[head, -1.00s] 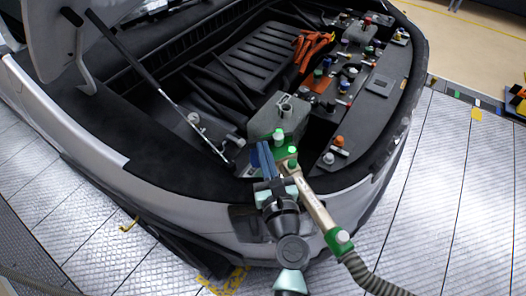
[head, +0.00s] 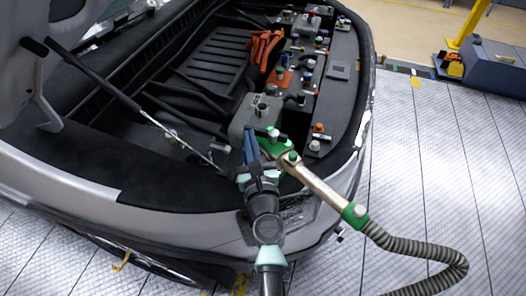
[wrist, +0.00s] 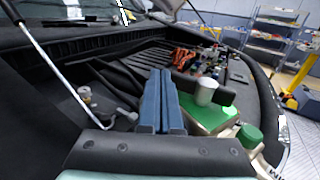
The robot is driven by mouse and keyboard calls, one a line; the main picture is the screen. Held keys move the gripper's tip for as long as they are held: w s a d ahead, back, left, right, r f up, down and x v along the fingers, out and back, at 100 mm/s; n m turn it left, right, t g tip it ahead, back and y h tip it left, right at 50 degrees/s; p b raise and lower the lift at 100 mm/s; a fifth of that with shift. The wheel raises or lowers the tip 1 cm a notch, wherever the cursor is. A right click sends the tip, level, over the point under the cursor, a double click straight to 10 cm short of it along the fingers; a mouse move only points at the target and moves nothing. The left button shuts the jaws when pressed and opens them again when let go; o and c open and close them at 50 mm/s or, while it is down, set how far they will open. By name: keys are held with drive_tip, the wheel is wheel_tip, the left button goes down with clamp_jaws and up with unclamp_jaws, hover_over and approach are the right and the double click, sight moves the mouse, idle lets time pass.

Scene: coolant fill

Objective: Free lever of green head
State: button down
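The green head (head: 277,147) is at the end of a beige filling lance (head: 318,184), at the front of the grey coolant tank (head: 246,118). A green collar (head: 354,215) joins the lance to a ribbed hose. In the wrist view the green head (wrist: 203,114) carries a pale cylinder (wrist: 206,91) and a green knob (wrist: 249,135). A dark bar (wrist: 185,82), possibly the lever, lies behind the cylinder. My gripper (head: 249,142) is just left of the head. Its blue fingers (wrist: 159,76) are together with nothing visible between them. Whether they touch the lever cannot be told.
A bonnet strut (head: 130,100) slants across the left of the engine bay. Orange cables (head: 262,48) and several caps lie behind the tank. The car's front edge (head: 180,198) is below my arm. The hose (head: 425,250) hangs to the right over open floor.

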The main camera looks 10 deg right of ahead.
drive_tip(key=shift+w+d, duration=0.1)
drive_tip(key=shift+w, duration=1.35)
